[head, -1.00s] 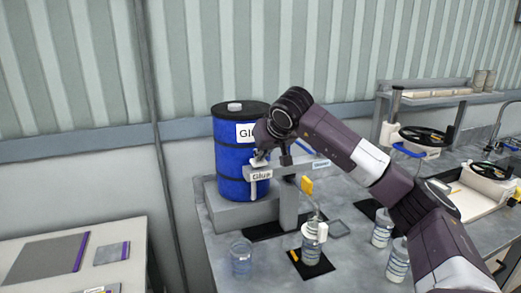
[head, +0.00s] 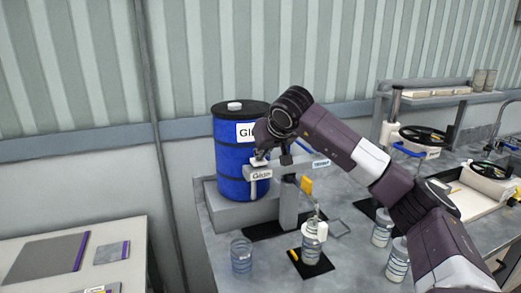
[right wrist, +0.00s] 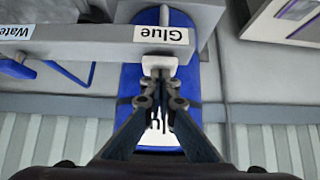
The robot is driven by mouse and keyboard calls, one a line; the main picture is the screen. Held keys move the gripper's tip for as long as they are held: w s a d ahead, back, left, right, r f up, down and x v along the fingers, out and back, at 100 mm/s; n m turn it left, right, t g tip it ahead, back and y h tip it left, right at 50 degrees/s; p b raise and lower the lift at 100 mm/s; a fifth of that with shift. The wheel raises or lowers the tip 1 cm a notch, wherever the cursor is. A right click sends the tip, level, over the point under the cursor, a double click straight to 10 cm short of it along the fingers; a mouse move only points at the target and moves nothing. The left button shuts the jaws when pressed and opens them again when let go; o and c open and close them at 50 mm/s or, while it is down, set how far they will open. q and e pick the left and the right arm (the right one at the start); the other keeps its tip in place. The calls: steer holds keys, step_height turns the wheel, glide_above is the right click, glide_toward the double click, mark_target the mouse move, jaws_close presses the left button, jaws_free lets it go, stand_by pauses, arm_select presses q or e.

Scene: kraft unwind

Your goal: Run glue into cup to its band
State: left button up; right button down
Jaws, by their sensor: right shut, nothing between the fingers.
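The blue glue drum (head: 228,150) stands on a grey stand at the back of the counter. A grey dispenser arm with a "Glue" label (head: 262,175) reaches out in front of it. My right gripper (head: 260,158) is at the top of this arm; in the right wrist view its fingers (right wrist: 160,80) are closed together at a small white paddle (right wrist: 160,64), with nothing between them. Whether they touch the paddle is unclear. A clear cup with blue bands (head: 241,258) stands on the counter at the front left. Another banded cup (head: 311,250) stands on a black mat. My left gripper is out of view.
A "Water" label (right wrist: 14,57) marks the other end of the dispenser. A yellow piece (head: 307,186) is above the mat cup. More banded cups (head: 382,228) stand to the right, near my right arm. A side table (head: 130,230) lies at left.

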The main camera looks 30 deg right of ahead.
mark_target(261, 162)
step_height(261, 162, up, 4)
steer(key=p, duration=0.4)
arm_select(q)
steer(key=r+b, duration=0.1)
steer(key=b, duration=0.2)
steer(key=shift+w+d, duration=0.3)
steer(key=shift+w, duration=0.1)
arm_select(e)
steer(key=v, duration=1)
steer(key=shift+f, duration=0.1)
